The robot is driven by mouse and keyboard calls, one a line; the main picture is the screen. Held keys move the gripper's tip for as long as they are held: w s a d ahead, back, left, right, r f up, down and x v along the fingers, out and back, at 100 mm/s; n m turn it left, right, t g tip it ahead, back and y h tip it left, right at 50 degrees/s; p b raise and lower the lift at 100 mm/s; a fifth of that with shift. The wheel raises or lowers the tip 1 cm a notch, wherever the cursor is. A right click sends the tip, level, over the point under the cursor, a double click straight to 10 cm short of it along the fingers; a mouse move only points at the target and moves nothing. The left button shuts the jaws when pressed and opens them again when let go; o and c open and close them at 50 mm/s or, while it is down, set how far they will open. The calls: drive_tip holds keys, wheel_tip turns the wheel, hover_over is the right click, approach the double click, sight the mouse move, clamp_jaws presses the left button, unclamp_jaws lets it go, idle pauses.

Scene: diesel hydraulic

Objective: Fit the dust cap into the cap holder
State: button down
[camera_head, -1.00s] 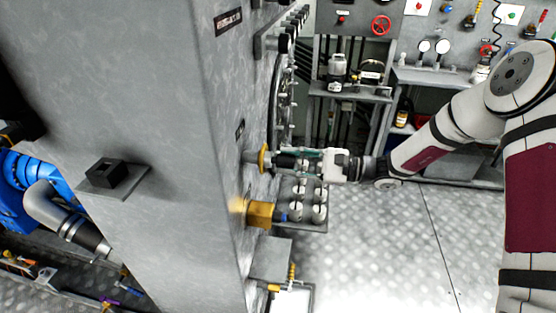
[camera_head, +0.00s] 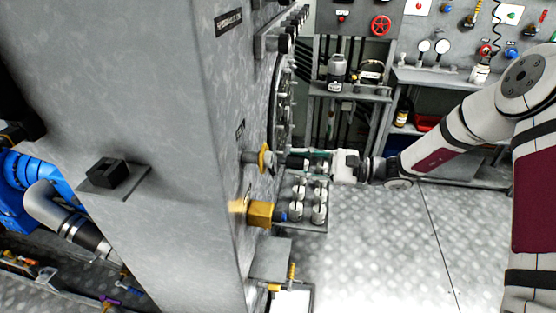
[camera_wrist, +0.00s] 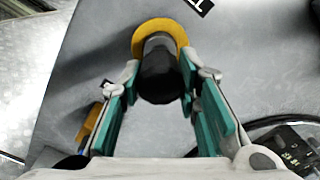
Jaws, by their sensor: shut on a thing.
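The dust cap appears to be the dark round piece (camera_wrist: 160,82) between my fingertips in the wrist view. My gripper (camera_head: 291,158) is shut on it, one teal-padded finger on each side; it also shows in the wrist view (camera_wrist: 158,76). A yellow ring (camera_head: 265,158) stands right behind the dark piece at a grey stub (camera_head: 249,157) on the cabinet's side. In the wrist view the yellow ring (camera_wrist: 161,27) surrounds its far end. I cannot tell whether the ring belongs to the cap or to the fitting. Which part is the cap holder is unclear.
A brass-coloured block (camera_head: 260,214) with a blue end sticks out of the cabinet (camera_head: 170,110) below the gripper. A rack (camera_head: 312,227) of several pale cylinders stands just behind it. A large wheel rim and shelves are farther back. The floor (camera_head: 390,250) at right is open.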

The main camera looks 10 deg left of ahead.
drive_tip(key=shift+s+d, duration=0.1)
drive_tip(key=shift+d, duration=1.9)
